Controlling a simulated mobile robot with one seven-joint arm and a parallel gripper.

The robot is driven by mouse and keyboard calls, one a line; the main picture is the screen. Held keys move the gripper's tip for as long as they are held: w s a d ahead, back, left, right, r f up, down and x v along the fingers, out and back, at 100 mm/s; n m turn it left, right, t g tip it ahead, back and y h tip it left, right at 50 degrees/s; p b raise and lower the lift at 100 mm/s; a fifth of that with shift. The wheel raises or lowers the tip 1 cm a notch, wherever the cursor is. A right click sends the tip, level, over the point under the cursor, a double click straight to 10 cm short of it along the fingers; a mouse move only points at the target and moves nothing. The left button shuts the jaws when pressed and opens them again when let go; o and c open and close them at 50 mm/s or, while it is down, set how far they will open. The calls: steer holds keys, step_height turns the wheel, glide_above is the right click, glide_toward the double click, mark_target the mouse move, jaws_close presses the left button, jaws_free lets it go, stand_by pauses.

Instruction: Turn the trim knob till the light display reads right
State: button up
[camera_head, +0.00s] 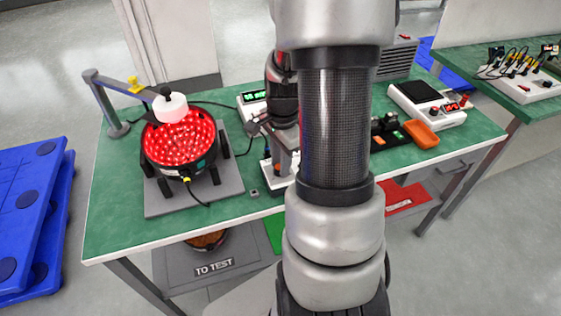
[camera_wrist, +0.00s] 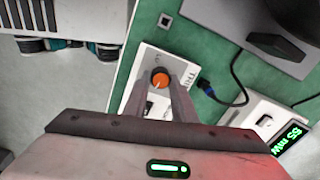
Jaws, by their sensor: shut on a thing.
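The trim knob (camera_wrist: 160,79) is an orange cap with a pale pointer mark, on a white box (camera_wrist: 138,98) lettered TRIM. My gripper (camera_wrist: 165,84) is shut on the knob, its two fingers along the knob's sides. The light display (camera_wrist: 290,139) is a white meter with green characters that seem to read 55 mW, seen tilted. It also shows in the head view (camera_head: 254,96), too small to read. The round lamp (camera_head: 180,146) glows red under a white sensor head (camera_head: 170,107).
The lamp sits on a grey plate (camera_head: 160,204) on the green bench (camera_head: 112,190). A blue-plugged cable (camera_wrist: 207,88) leaves the knob box. Right of my arm are an orange tray (camera_head: 421,134) and a white instrument (camera_head: 428,104). A grey TO TEST bin (camera_head: 215,268) is below.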

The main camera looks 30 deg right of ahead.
steer(key=n, duration=0.4)
steer(key=shift+w+n+p, duration=0.15)
steer(key=shift+n+p, duration=0.25)
steer(key=shift+n, duration=2.1)
steer(key=o, duration=1)
steer(key=shift+o, duration=0.2)
steer(key=shift+r, duration=0.1)
step_height(320, 180, up, 17)
steer(key=p, duration=0.3)
steer(key=shift+s+d+r, duration=0.15)
steer(key=shift+s+d, duration=0.2)
